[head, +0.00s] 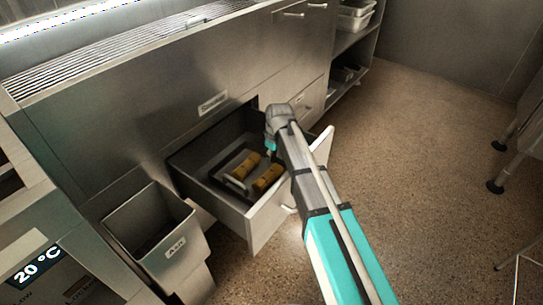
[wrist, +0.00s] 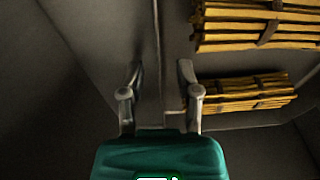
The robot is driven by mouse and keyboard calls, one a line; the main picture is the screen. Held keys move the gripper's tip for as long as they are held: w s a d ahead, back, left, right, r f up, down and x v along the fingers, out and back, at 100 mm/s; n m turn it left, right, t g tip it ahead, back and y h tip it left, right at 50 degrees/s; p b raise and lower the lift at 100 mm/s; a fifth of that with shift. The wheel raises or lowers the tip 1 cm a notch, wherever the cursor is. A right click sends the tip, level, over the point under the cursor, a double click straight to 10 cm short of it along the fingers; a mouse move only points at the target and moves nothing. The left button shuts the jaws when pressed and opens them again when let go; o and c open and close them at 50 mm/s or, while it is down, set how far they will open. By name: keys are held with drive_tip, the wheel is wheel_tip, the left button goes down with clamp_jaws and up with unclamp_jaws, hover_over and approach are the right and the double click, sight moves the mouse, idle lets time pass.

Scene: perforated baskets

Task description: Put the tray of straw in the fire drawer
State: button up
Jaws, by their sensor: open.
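The open drawer (head: 255,226) juts out from the metal cabinet. Inside it lies a grey tray (head: 226,180) with two yellow straw bundles (head: 268,177). The bundles also show at the right of the wrist view (wrist: 245,92). My gripper is at the drawer; the arm hides its fingertips in the head view. In the wrist view my gripper (wrist: 158,72) is open, with nothing between its fingers. Its fingers are left of the bundles, beside a thin pale upright edge that looks like the tray's wall.
An open metal bin labelled ASH (head: 150,235) stands left of the drawer. A shelf with white containers (head: 355,15) is at the back. Wheeled legs (head: 497,185) stand at the right. The speckled floor between is clear.

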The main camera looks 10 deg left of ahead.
wheel_tip(320, 180, up, 12)
drive_tip(key=d+p, duration=0.1)
drive_tip(key=p, duration=1.1)
drive_tip(key=shift+d, duration=0.25)
drive_tip(key=shift+s, duration=0.1)
idle(1.3)
